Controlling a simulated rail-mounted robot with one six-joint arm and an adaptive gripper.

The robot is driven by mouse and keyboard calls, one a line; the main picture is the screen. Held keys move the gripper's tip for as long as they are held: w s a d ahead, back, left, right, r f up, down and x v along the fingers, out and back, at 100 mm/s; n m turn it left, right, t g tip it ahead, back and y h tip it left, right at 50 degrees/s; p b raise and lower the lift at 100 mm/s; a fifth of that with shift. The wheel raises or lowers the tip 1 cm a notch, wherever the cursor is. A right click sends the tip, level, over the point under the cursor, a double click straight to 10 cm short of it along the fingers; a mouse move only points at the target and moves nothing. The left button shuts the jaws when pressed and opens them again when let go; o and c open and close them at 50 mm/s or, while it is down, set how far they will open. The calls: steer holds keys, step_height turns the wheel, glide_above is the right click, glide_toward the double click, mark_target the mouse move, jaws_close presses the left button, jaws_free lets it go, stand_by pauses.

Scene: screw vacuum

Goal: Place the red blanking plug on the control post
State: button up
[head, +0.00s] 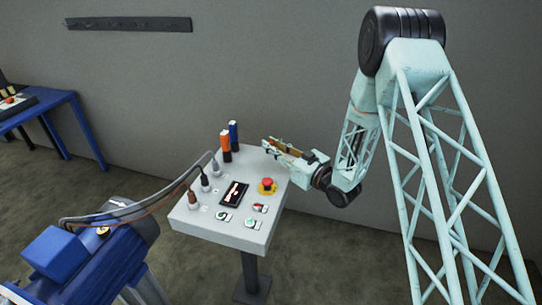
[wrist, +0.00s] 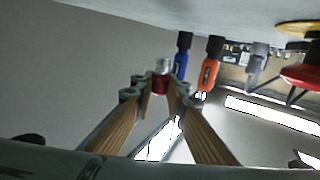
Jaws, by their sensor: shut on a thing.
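The control post (head: 228,236) is a light grey slanted box top on a dark column. My gripper (head: 267,146) reaches in from the right, over the back right edge of the top, its fingers pointing left. In the wrist view, which looks upside down, my gripper (wrist: 160,88) is shut on the red blanking plug (wrist: 161,85), a small red piece with a pale metallic end, at the fingertips. The plug is too small to make out clearly in the head view. It appears apart from the panel surface.
A red mushroom button (head: 267,183) on a yellow base sits near the right edge. Orange (head: 226,147) and blue (head: 234,135) upright handles stand at the back. Cabled connectors (head: 204,183), a dark display (head: 234,194) and small switches occupy the panel. A blue machine (head: 85,262) stands left.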

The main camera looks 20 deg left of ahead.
steer(key=shift+f, duration=0.45)
steer(key=shift+f, duration=1.85)
steer(key=shift+f+b, duration=0.2)
steer(key=shift+b, duration=0.25)
steer(key=o, duration=0.9)
steer(key=shift+c, duration=0.2)
steer(key=shift+r+p, duration=0.25)
steer(key=shift+p, duration=0.05)
steer(key=v, duration=1.2)
